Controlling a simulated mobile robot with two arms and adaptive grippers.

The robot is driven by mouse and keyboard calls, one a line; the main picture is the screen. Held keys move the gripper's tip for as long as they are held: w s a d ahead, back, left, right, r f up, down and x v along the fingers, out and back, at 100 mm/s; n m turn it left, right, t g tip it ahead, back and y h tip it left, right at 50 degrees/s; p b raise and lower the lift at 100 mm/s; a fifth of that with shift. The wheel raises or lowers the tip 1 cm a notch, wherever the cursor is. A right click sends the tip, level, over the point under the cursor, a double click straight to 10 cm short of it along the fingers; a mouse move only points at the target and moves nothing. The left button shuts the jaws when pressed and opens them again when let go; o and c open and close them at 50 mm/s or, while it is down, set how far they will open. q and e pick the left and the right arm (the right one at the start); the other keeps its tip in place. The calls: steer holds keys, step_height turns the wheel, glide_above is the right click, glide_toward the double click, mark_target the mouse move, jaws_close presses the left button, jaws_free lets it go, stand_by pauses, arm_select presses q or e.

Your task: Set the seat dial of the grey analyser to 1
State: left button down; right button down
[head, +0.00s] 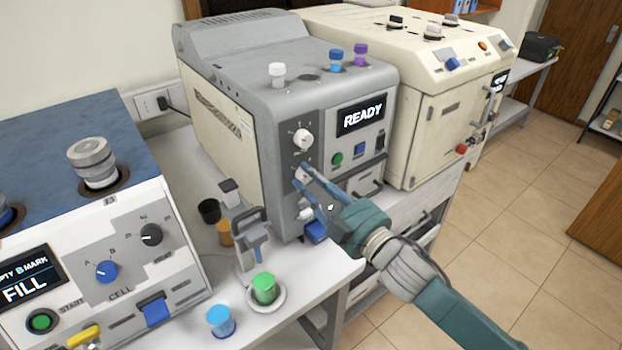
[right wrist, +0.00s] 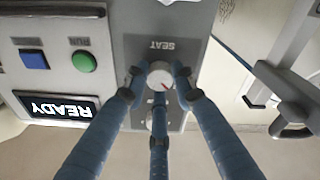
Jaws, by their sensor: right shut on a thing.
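The grey analyser (head: 290,75) stands in the middle of the head view, its screen reading READY. Two white dials sit one above the other on its dark front strip. The lower one, the seat dial (head: 302,174), is between the fingers of my right gripper (head: 305,176). In the right wrist view the seat dial (right wrist: 158,74) shows by the SEAT label, with a red mark towards the lower right of that picture. My right gripper (right wrist: 157,82) is shut on it, with blue fingers around it. The dial's numbers are too small or hidden to read. My left gripper is not in view.
The upper white dial (head: 303,138) is just above. A green button (head: 337,160) and a blue button (head: 359,151) lie to its right. A green-capped jar (head: 264,288) and a blue-capped jar (head: 220,320) stand on the bench. A cream machine (head: 430,95) is at right.

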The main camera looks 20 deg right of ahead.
steer(key=shift+r, duration=0.2)
stand_by(0.4)
steer(key=c, duration=1.5)
jaws_free()
steer(key=shift+o, duration=0.3)
steer(key=shift+a, duration=0.1)
steer(key=shift+f, duration=0.1)
steer(key=shift+s+f, duration=0.1)
steer(key=shift+s, duration=0.2)
steer(key=r+v, duration=0.1)
steer(key=v, duration=1)
steer(key=shift+s+f, duration=0.25)
steer(key=shift+f, duration=0.15)
steer(key=shift+d+f, duration=0.1)
steer(key=shift+d, duration=0.15)
